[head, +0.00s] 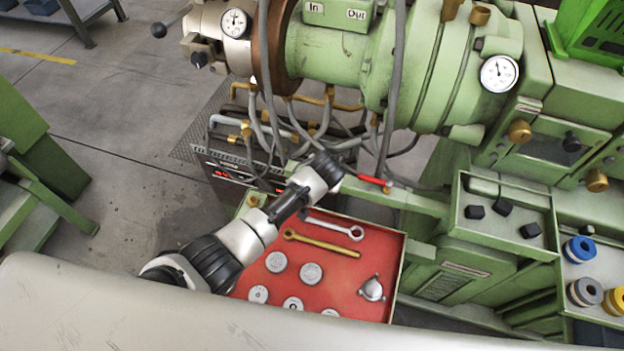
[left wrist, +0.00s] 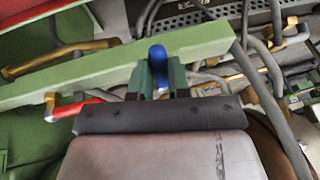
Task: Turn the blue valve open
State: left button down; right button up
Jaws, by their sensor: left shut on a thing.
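The blue valve handle (left wrist: 158,62) is upright between the two fingers of my left gripper (left wrist: 158,82) in the left wrist view, beside a green rail. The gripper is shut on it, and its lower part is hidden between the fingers. In the head view my left arm reaches up from the lower left to the green rail under the extruder, and its wrist hides the jaws and the blue handle. A red valve handle (head: 370,179) sits to the right on the same rail; it also shows in the left wrist view (left wrist: 80,108). My right gripper is not in view.
Grey hoses and brass pipes (left wrist: 258,70) crowd the space by the gripper. The green extruder (head: 340,50) stands above. A red tray (head: 330,270) with wrenches and metal discs lies below the arm. Spools (head: 580,250) stand at the right. Open floor is at the left.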

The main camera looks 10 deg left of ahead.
pick_arm(q)
jog(key=shift+d, duration=0.1)
dwell(0.4)
jog(key=c, duration=1.1)
grip_release()
jog(key=shift+r, duration=0.1)
jog(key=v, duration=1)
jog(key=shift+s+d+r, duration=0.15)
jog(key=shift+d+r, duration=0.05)
jog(key=shift+r, duration=0.05)
